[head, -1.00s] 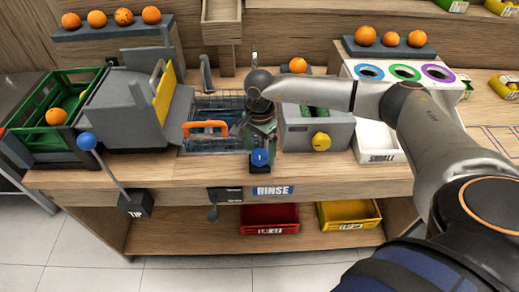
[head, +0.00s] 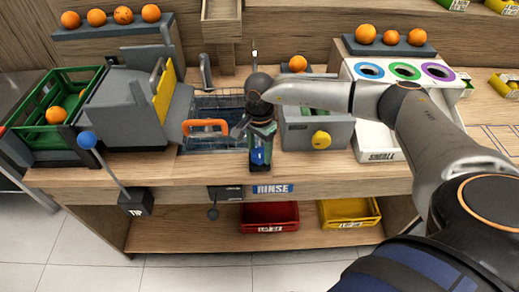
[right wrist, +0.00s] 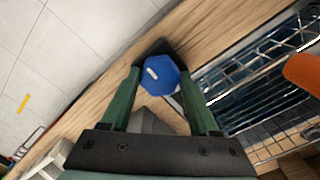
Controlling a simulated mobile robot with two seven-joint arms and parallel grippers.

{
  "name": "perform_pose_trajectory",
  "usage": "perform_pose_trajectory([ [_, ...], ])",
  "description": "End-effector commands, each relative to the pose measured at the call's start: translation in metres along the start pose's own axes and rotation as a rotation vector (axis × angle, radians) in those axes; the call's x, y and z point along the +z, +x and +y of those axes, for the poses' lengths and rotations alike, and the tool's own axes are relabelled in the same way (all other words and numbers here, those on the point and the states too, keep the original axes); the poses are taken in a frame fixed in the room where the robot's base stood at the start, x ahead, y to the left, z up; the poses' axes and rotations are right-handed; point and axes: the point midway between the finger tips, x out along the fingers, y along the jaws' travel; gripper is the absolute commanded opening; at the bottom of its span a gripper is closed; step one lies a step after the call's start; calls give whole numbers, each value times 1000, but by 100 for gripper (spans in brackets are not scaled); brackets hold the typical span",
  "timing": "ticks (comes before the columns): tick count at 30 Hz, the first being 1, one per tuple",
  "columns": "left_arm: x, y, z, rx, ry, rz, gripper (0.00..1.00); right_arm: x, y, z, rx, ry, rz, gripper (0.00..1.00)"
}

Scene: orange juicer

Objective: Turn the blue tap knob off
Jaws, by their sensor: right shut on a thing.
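The blue tap knob (head: 258,156) is at the front edge of the counter, above the RINSE label. In the right wrist view the knob (right wrist: 160,74) is a blue faceted cap with a white mark, set in front of a dark base. My right gripper (head: 262,148) reaches down over it, and its two green fingers (right wrist: 158,88) lie on either side of the knob, shut on it. In the head view the fingers partly cover the knob. My left gripper is not in view.

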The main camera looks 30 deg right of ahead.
Motion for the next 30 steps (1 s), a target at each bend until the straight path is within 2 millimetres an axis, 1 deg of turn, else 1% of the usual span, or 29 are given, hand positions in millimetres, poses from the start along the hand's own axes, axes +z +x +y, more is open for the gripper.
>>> perform_pose_trajectory([
  [1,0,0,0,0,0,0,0,0,0,0,0,0,0,23],
  [3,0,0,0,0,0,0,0,0,0,0,0,0,0,15],
  [6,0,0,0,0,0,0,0,0,0,0,0,0,0,6],
  [11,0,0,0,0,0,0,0,0,0,0,0,9,0,6],
  [17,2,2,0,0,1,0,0,0,0,0,0,68,0,6],
  [23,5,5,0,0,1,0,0,0,1,0,0,201,-1,6],
  [30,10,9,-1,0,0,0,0,0,1,0,1,422,0,6],
])
